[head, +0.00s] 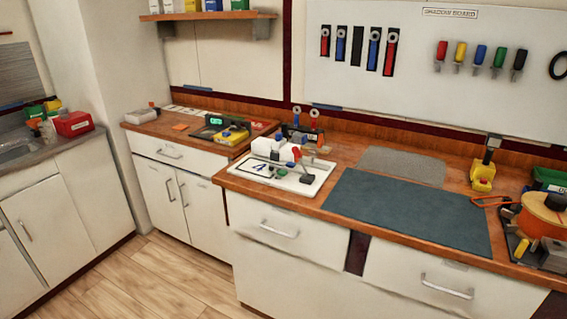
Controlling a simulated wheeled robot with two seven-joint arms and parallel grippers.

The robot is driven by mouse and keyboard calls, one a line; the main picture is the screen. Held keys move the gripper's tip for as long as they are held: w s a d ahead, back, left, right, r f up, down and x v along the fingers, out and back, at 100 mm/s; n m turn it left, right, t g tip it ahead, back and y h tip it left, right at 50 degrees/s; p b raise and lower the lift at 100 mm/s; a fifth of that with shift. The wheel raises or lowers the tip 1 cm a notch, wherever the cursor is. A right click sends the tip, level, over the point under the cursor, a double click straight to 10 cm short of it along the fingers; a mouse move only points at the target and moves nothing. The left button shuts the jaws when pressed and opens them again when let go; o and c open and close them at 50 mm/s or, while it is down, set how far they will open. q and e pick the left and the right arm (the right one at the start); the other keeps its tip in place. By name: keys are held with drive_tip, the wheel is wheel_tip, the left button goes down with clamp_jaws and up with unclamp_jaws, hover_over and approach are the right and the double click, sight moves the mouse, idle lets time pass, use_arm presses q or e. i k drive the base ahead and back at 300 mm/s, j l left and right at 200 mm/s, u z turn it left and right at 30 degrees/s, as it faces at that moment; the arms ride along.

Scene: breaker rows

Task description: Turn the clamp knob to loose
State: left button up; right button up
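I cannot tell for certain which part is the clamp knob. A white board (314,186) on the wooden counter holds several small parts, among them a small red piece (296,153), a green piece (281,170) and a dark block (307,180). At the right, a yellow device with a dark upper part (482,176) stands on the counter. These parts are too small to read any knob position. Neither of my grippers shows in the head view.
A dark green mat (410,210) lies bare on the counter, with a grey mat (400,165) behind it. An orange spool (540,217) stands at the far right. Tools hang on the wall board (420,85). A yellow-and-green device (228,133) sits on the left counter.

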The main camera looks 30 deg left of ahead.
sight(313, 154)
drive_tip(key=i+j+z, duration=0.2)
drive_tip(key=j, duration=0.3)
drive_tip(key=i+j+z, duration=0.2)
drive_tip(key=j, duration=0.25)
drive_tip(key=j+z, duration=0.2)
drive_tip(key=j, duration=0.3)
